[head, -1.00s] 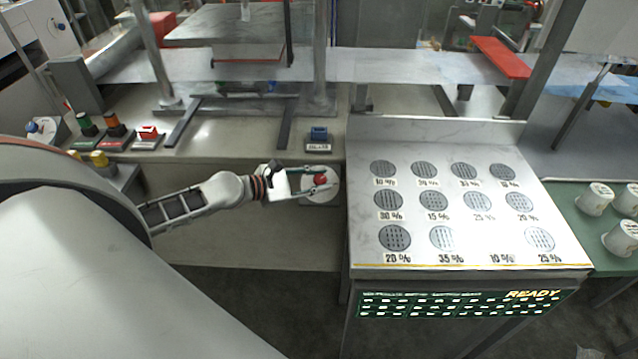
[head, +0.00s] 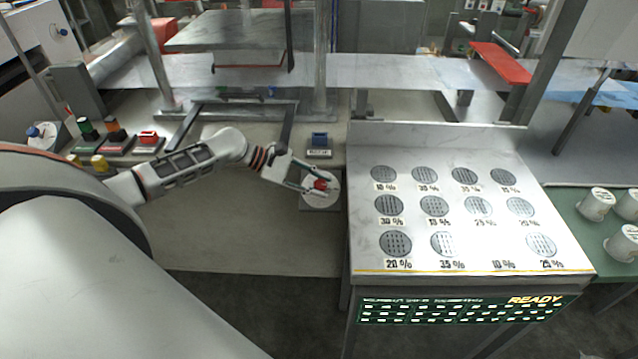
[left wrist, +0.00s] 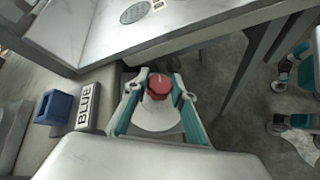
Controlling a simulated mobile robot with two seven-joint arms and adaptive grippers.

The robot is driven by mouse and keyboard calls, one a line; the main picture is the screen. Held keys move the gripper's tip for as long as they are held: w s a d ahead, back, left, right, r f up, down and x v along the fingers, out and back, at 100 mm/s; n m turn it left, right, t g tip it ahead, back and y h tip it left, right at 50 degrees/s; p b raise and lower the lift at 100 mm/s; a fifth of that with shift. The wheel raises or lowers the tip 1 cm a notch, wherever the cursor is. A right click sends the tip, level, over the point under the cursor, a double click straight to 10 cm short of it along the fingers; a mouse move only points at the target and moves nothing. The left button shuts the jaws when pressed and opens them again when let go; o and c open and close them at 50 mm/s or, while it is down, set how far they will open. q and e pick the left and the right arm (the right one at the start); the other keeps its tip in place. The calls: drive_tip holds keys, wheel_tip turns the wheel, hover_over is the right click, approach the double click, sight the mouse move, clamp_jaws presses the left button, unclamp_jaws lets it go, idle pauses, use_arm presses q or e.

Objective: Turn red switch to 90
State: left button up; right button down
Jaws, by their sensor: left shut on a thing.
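The red switch (head: 320,184) is a small red knob on a round pale dial at the right end of the bench, beside the metal table. It also shows in the left wrist view (left wrist: 159,86), with a pale line on its top. My left gripper (head: 318,184) reaches it from the left, with its teal fingers on either side of the knob, shut on it. In the left wrist view the fingers (left wrist: 159,88) flank the knob. Scale markings on the dial are not readable.
A blue switch (head: 319,139) with a label stands just behind the dial. A metal table (head: 470,262) with round perforated discs and percent labels stands close on the right. Another red switch (head: 148,138) and green and orange knobs sit at the bench's left.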

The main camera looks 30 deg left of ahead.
idle(0.3)
use_arm(q)
drive_tip(key=o, duration=1.1)
drive_tip(key=shift+d, duration=0.1)
drive_tip(key=v, duration=1.2)
drive_tip(key=shift+f, duration=0.1)
